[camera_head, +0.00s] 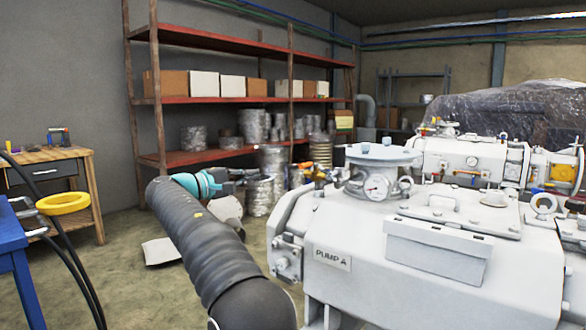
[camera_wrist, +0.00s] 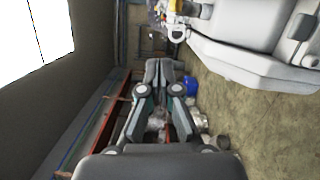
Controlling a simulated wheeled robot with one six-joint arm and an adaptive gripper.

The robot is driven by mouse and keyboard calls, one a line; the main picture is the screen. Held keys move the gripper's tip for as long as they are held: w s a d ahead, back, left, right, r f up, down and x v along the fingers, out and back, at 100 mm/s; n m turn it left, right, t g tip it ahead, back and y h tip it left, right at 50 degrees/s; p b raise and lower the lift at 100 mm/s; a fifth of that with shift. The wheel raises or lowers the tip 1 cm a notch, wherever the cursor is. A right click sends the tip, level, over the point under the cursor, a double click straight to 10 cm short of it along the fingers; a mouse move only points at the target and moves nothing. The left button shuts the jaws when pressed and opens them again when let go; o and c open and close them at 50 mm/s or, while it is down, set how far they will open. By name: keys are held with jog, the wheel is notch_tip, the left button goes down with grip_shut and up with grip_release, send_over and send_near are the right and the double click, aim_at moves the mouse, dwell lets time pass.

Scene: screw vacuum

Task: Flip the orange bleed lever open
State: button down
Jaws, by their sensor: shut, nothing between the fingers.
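The grey pump marked PUMP A (camera_head: 440,245) stands at the right in the head view. A small orange piece, apparently the bleed lever (camera_head: 319,172), shows at its upper left beside the gauge and round flange. Its exact pose is too small to tell. My dark arm reaches up from below, and my gripper (camera_head: 243,174) is small and partly hidden behind its teal joint, left of and apart from the orange piece. In the wrist view my gripper (camera_wrist: 165,72) is shut and empty, with pale pump bodywork (camera_wrist: 245,45) at upper right. I cannot make out the lever there.
Red shelves (camera_head: 215,99) with boxes and wrapped cans stand behind. A second pump (camera_head: 460,155) stands behind PUMP A. A wooden bench (camera_head: 65,160) and blue table (camera_head: 12,255) are at the left. Open floor (camera_head: 135,285) lies between table and pump.

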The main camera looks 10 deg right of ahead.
aim_at(309, 165)
jog(key=shift+s+d+r+h, duration=0.15)
jog(key=shift+s+h, duration=0.15)
jog(key=shift+d, duration=0.1)
jog(key=w+d+r, duration=0.1)
jog(key=w+d, duration=0.1)
jog(key=d, duration=0.9)
jog(key=shift+w+p, duration=0.2)
jog(key=shift+p, duration=0.2)
jog(key=shift+s+b, duration=0.1)
jog(key=shift+b, duration=0.3)
